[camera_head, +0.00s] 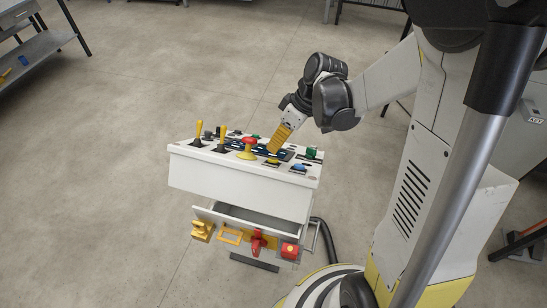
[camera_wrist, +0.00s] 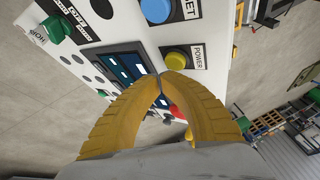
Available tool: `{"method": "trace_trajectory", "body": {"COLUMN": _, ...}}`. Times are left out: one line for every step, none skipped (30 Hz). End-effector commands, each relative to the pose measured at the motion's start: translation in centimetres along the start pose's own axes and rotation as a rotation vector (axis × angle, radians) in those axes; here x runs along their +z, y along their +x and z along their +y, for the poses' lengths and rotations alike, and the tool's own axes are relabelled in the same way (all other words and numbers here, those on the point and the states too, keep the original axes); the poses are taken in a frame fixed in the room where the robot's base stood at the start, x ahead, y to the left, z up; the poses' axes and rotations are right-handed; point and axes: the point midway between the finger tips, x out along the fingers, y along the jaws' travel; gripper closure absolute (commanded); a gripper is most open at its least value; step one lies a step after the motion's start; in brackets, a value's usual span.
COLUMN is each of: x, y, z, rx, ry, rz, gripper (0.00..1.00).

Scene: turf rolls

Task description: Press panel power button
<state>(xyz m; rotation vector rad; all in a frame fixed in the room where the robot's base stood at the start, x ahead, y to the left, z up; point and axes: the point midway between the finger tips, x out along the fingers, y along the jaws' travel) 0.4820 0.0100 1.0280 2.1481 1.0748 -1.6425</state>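The yellow power button (camera_wrist: 176,60) sits on a black square beside the word POWER in the wrist view. In the head view a yellow button (camera_head: 272,162) lies near the panel's front edge. The white control panel (camera_head: 225,174) has a slanted top. My gripper (camera_head: 273,149) points down over the panel top, its yellow fingers near the yellow button. In the wrist view my gripper's fingertips (camera_wrist: 161,77) meet with nothing between them, just below the button in the picture. I cannot tell whether they touch the panel.
A blue button (camera_wrist: 156,10) is beside the power button. A green knob (camera_wrist: 55,28) is farther left. A red mushroom button (camera_head: 249,141) and yellow-handled levers (camera_head: 222,130) stand on the panel. Below, an open drawer (camera_head: 255,220) sticks out. Floor left of the panel is clear.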

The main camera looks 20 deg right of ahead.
Motion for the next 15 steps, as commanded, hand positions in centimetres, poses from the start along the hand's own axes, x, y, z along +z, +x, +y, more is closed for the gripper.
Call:
{"method": "trace_trajectory", "body": {"x": 0.05, "y": 0.11, "z": -0.03, "rx": 0.000, "ry": 0.000, "rz": 0.000, "gripper": 1.00}}
{"method": "trace_trajectory", "body": {"x": 0.09, "y": 0.19, "z": -0.06, "rx": 0.000, "ry": 0.000, "rz": 0.000, "gripper": 1.00}}
{"method": "trace_trajectory", "body": {"x": 0.15, "y": 0.31, "z": -0.10, "rx": 0.000, "ry": 0.000, "rz": 0.000, "gripper": 1.00}}
{"method": "trace_trajectory", "body": {"x": 0.20, "y": 0.42, "z": -0.15, "rx": 0.000, "ry": 0.000, "rz": 0.000, "gripper": 1.00}}
{"method": "trace_trajectory", "body": {"x": 0.26, "y": 0.52, "z": -0.19, "rx": 0.000, "ry": 0.000, "rz": 0.000, "gripper": 1.00}}
{"method": "trace_trajectory", "body": {"x": 0.32, "y": 0.64, "z": -0.25, "rx": 0.000, "ry": -0.001, "rz": 0.000, "gripper": 1.00}}
{"method": "trace_trajectory", "body": {"x": 0.36, "y": 0.71, "z": -0.30, "rx": 0.000, "ry": -0.001, "rz": 0.000, "gripper": 1.00}}
{"method": "trace_trajectory", "body": {"x": 0.38, "y": 0.74, "z": -0.33, "rx": 0.000, "ry": -0.001, "rz": 0.000, "gripper": 1.00}}
{"method": "trace_trajectory", "body": {"x": 0.39, "y": 0.75, "z": -0.36, "rx": 0.000, "ry": 0.000, "rz": 0.000, "gripper": 1.00}}
{"method": "trace_trajectory", "body": {"x": 0.38, "y": 0.73, "z": -0.36, "rx": 0.000, "ry": 0.000, "rz": 0.000, "gripper": 1.00}}
{"method": "trace_trajectory", "body": {"x": 0.37, "y": 0.70, "z": -0.37, "rx": 0.000, "ry": 0.000, "rz": 0.000, "gripper": 1.00}}
{"method": "trace_trajectory", "body": {"x": 0.36, "y": 0.68, "z": -0.37, "rx": 0.000, "ry": 0.000, "rz": 0.000, "gripper": 1.00}}
{"method": "trace_trajectory", "body": {"x": 0.36, "y": 0.67, "z": -0.37, "rx": 0.000, "ry": 0.000, "rz": 0.000, "gripper": 1.00}}
{"method": "trace_trajectory", "body": {"x": 0.36, "y": 0.67, "z": -0.37, "rx": 0.000, "ry": 0.000, "rz": 0.000, "gripper": 1.00}}
{"method": "trace_trajectory", "body": {"x": 0.36, "y": 0.67, "z": -0.37, "rx": 0.000, "ry": 0.000, "rz": 0.000, "gripper": 1.00}}
